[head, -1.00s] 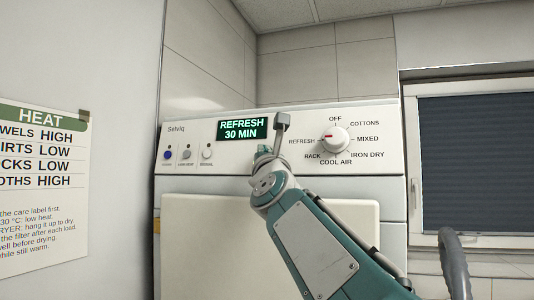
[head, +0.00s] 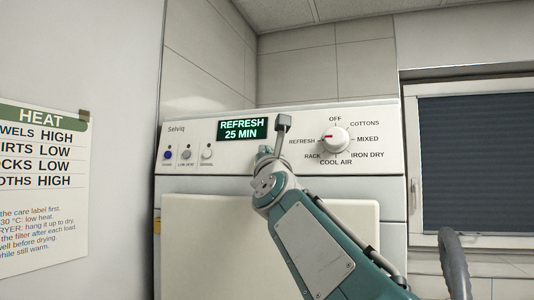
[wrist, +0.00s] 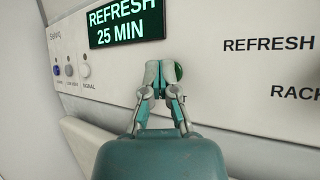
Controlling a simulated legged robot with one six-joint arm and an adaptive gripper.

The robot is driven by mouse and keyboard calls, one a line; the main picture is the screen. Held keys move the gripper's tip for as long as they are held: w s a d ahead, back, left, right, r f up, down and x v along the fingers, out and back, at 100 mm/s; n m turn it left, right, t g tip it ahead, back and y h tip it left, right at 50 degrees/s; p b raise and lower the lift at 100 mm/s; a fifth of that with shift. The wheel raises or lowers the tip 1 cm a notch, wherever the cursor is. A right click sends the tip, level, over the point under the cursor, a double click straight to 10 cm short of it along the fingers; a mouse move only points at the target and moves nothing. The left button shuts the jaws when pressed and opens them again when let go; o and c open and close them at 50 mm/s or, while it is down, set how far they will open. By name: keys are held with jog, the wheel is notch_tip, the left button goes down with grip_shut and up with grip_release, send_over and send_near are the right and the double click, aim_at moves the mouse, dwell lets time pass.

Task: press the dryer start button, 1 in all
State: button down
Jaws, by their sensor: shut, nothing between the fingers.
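The dryer's white control panel (head: 225,155) faces me. In the wrist view, a green round button (wrist: 179,71) shows partly from behind my fingertips, with the end of a label, a "T", below it. In the head view my arm hides this button. My gripper (wrist: 162,70) is shut and empty, with its tips in front of the button's left part. I cannot tell whether the tips touch it. The display (head: 242,129) reads "REFRESH 25 MIN", also in the wrist view (wrist: 125,24).
The program dial (head: 335,139) is right of my gripper, its red mark toward REFRESH. Several small buttons, among them the signal button (head: 207,153), are at the panel's left. A heat notice (head: 42,185) hangs on the left wall. A window blind (head: 477,165) is at the right.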

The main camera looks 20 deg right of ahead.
jog(key=shift+s+a+r, duration=0.1)
jog(key=shift+s+a, duration=0.35)
jog(key=shift+s, duration=0.15)
